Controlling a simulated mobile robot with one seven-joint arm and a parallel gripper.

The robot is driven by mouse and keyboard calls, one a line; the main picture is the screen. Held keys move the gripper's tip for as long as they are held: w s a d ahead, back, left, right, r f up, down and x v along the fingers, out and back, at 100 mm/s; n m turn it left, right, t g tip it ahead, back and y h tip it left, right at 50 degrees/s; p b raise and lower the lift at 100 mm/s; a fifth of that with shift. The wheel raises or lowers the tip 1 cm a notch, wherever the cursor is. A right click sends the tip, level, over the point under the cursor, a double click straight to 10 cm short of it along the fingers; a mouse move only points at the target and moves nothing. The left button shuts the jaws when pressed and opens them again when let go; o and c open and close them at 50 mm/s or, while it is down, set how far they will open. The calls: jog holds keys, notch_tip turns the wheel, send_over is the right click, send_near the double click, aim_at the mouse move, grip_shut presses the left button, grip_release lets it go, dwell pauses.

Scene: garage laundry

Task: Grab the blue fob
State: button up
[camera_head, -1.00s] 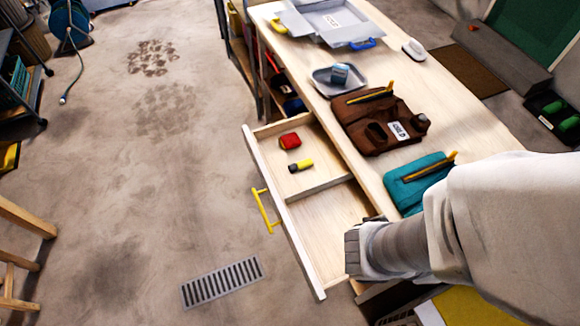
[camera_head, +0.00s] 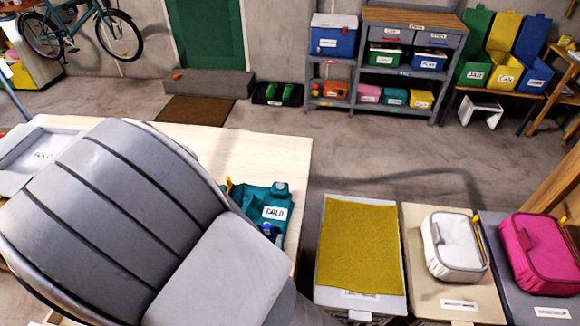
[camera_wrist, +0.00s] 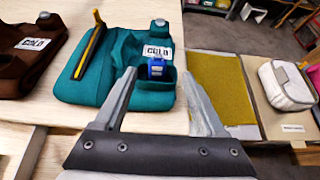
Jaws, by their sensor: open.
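The blue fob (camera_wrist: 156,68) has a pale face and sits at the front pocket of a teal apron-like pouch (camera_wrist: 88,85). I cannot tell how deep in the pocket it is. My gripper (camera_wrist: 160,76) is open, its fingers to either side of the fob in the picture and apparently empty. In the head view the fob (camera_head: 267,230) shows small on the teal pouch (camera_head: 258,198). My grey arm hides part of the pouch there, and the gripper's fingers are not visible in that view.
A brown pouch (camera_wrist: 25,60) lies left of the teal one on the wooden table (camera_head: 285,150). Right of the table stand a bin with a mustard cloth (camera_head: 360,245), a white case (camera_head: 455,245) and a pink case (camera_head: 540,255). Shelves (camera_head: 385,60) stand behind open floor.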

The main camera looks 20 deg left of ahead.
aim_at(266, 226)
jog(key=shift+w+a+r+p+x, duration=0.1)
jog(key=shift+r+p+x, duration=0.05)
jog(key=shift+x, duration=0.85)
jog(key=shift+w+a+r+p+x, duration=0.1)
jog(key=shift+r+p+x, duration=0.05)
jog(key=shift+x, duration=0.85)
jog(key=shift+a+r+p+x, duration=0.1)
jog(key=shift+r+p+x, duration=0.05)
jog(key=shift+x, duration=0.85)
grip_shut()
